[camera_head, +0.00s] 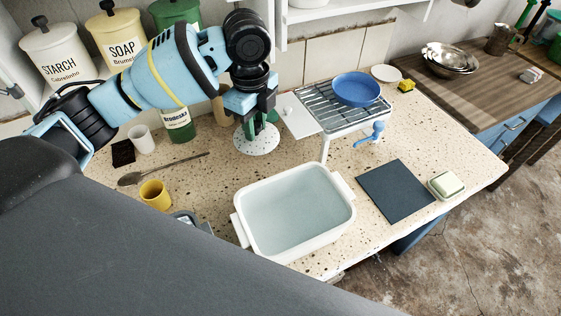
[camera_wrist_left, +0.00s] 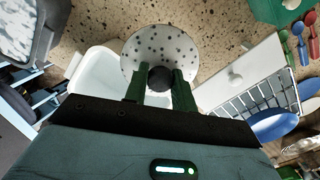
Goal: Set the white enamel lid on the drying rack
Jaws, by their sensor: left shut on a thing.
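The white enamel lid (camera_head: 256,143) is a round white disc with dark specks. My left gripper (camera_head: 258,122) is shut on its dark knob and holds the lid about level, left of the drying rack. In the left wrist view the lid (camera_wrist_left: 165,45) hangs below my left gripper (camera_wrist_left: 160,84), the knob between the green fingers. The drying rack (camera_head: 318,95) is a wire grid with a flat white board on its left, standing on the speckled counter. My right gripper is not in view.
A white basin (camera_head: 345,205) of water stands in front of the rack. A dark mat (camera_head: 395,190) and soap dish (camera_head: 446,185) lie right of it. A green bottle (camera_head: 178,124), yellow cup (camera_head: 155,195) and spoon (camera_head: 130,180) are at left. The rack's left wires look bare.

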